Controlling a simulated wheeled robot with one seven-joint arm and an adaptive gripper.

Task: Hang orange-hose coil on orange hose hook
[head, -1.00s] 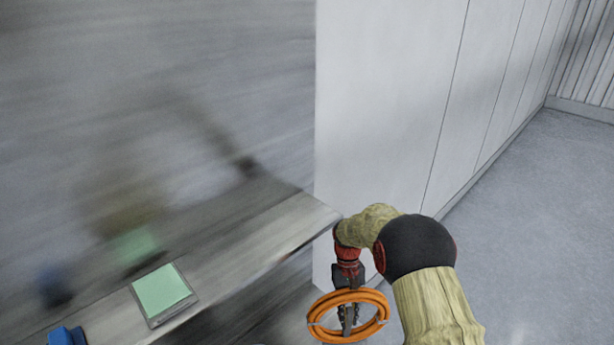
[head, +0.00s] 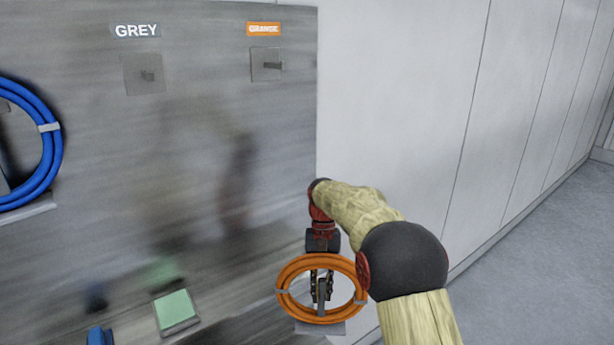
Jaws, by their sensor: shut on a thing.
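The orange-hose coil (head: 290,305) is a ring of orange hose with grey ties, low in the middle of the head view. My gripper (head: 321,298) is shut on the coil and holds it up, clear of the wall panel's hooks. The orange hose hook (head: 272,66) is a small grey peg on a square plate under an orange "ORANGE" label (head: 264,29), high on the panel. It is bare, above and a little left of the coil. The exact contact of the fingertips on the hose is hard to make out.
A bare grey hook (head: 147,75) sits under a "GREY" label (head: 136,30). A blue hose coil (head: 55,155) hangs at the left edge. A green-topped pad (head: 176,309) and a blue object (head: 98,337) are low at left. White wall panels (head: 400,90) stand right of the hook panel.

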